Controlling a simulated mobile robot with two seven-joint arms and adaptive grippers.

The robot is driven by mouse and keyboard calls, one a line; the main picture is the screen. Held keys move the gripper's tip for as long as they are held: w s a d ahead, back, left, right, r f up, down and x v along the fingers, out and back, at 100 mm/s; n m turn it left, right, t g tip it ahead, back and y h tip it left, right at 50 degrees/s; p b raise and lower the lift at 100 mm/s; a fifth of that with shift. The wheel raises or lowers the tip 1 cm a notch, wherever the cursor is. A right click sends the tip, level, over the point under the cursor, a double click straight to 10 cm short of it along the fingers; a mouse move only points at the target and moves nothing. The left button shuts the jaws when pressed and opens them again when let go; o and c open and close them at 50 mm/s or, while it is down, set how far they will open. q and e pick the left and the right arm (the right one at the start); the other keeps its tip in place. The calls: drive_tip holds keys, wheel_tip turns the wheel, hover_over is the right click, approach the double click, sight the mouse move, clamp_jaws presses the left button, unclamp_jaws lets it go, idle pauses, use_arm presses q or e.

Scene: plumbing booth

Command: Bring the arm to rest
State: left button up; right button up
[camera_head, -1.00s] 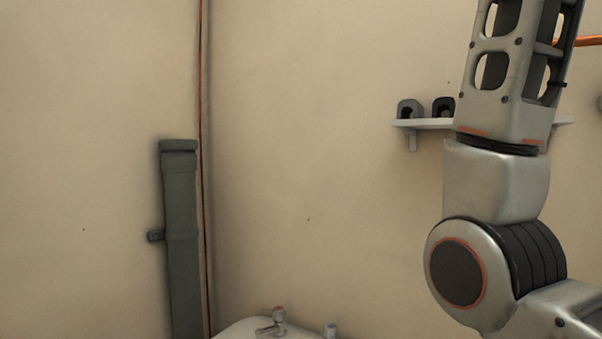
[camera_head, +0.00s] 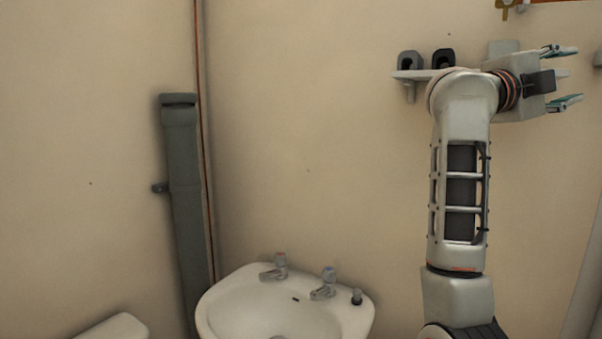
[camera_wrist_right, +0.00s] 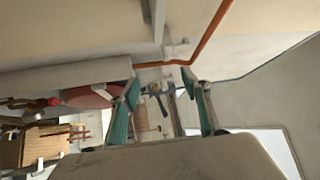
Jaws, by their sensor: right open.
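My right arm rises from the bottom right of the head view, and its wrist is bent to the right. My right gripper (camera_head: 568,76) is at the upper right, in front of the wall shelf's right part. Its two fingers are spread apart with nothing between them. In the right wrist view the green-padded fingers of the gripper (camera_wrist_right: 160,88) also stand apart and empty. My left gripper is not in view.
A white shelf (camera_head: 412,75) with two dark clips (camera_head: 443,58) is just left of my wrist. A white basin (camera_head: 225,303) with taps stands below. A grey pipe (camera_head: 183,200) runs up the wall. A copper pipe (camera_wrist_right: 212,32) shows in the wrist view.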

drive_tip(key=w+a+f+n+t+y, duration=0.1)
drive_tip(key=a+f+n+t+y, duration=0.55)
drive_tip(key=f+n, duration=0.7)
drive_tip(key=w+a+f+n+t+y, duration=0.2)
drive_tip(key=a+f+n+t+y, duration=0.45)
drive_tip(key=f, duration=1.15)
drive_tip(key=w+a+f+n+t+y, duration=0.1)
drive_tip(key=a+f+n+t+y, duration=0.3)
drive_tip(key=a+f+n+y, duration=0.7)
drive_tip(key=s+a+f+n+g+h, duration=0.1)
drive_tip(key=s+f+n+g, duration=0.3)
drive_tip(key=f, duration=0.9)
drive_tip(key=s+a+f+g, duration=0.15)
drive_tip(key=s+f, duration=0.35)
drive_tip(key=f, duration=0.7)
drive_tip(key=s+f+g, duration=0.6)
drive_tip(key=s+f, duration=1.1)
drive_tip(key=s, duration=0.1)
drive_tip(key=shift+d+g+h, duration=0.15)
drive_tip(key=shift+g+h, duration=0.2)
drive_tip(key=shift+h, duration=0.05)
